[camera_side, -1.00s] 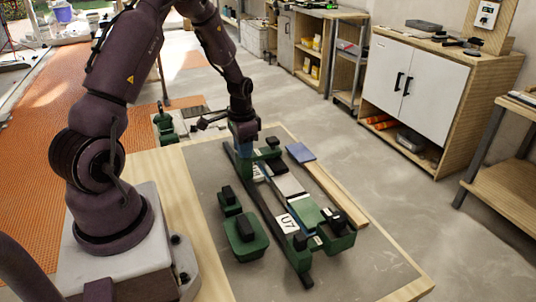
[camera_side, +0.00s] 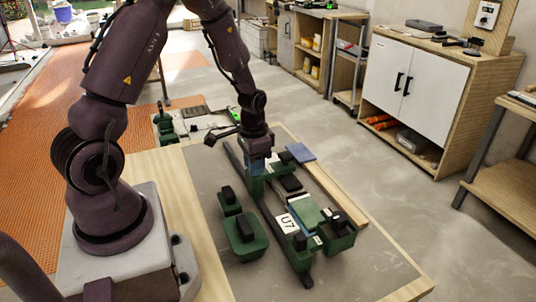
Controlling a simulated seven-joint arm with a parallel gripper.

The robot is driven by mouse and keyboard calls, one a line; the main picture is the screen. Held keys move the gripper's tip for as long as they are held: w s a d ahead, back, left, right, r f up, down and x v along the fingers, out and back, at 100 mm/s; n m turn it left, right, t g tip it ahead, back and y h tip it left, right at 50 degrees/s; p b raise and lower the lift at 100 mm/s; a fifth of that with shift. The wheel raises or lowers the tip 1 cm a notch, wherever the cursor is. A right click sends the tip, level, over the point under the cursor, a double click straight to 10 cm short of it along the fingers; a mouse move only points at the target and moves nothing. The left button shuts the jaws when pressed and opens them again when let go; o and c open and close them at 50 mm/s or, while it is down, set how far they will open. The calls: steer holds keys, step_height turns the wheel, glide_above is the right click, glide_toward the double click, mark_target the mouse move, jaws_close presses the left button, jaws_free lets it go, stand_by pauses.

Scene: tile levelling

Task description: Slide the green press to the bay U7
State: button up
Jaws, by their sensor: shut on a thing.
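The green press (camera_side: 256,187) straddles the dark rail track on the grey board, at its far half. My gripper (camera_side: 259,164) is above it, pointing down and shut on its upper part; the fingers are partly hidden. A dark block (camera_side: 290,183) shows at the press's right side. The white label U7 (camera_side: 287,223) lies nearer the camera, beside the track and apart from the press. Another green fixture with black knobs (camera_side: 341,240) stands at the track's near end.
A light green tile (camera_side: 307,212) lies between the press and the near fixture. Two loose green tools (camera_side: 246,246) with black handles lie left of the track. A blue tile (camera_side: 300,152) lies at the far right. The near board corner is clear.

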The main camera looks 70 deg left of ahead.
steer(key=shift+d, duration=6.55)
steer(key=o, duration=0.8)
steer(key=shift+r, duration=0.1)
step_height(320, 180, up, 7)
steer(key=shift+f, duration=0.1)
steer(key=s+r+t, duration=0.2)
steer(key=s+r, duration=0.1)
steer(key=r, duration=0.3)
steer(key=s+d+r+t, duration=0.1)
steer(key=s+r, duration=0.3)
steer(key=r, duration=0.3)
steer(key=s+d+r+t, duration=0.1)
steer(key=s+r+t, duration=0.1)
steer(key=s+r, duration=0.2)
step_height(320, 180, up, 2)
steer(key=shift+s+d+r+t, duration=0.15)
steer(key=shift+r+t, duration=0.1)
steer(key=shift+t, duration=0.05)
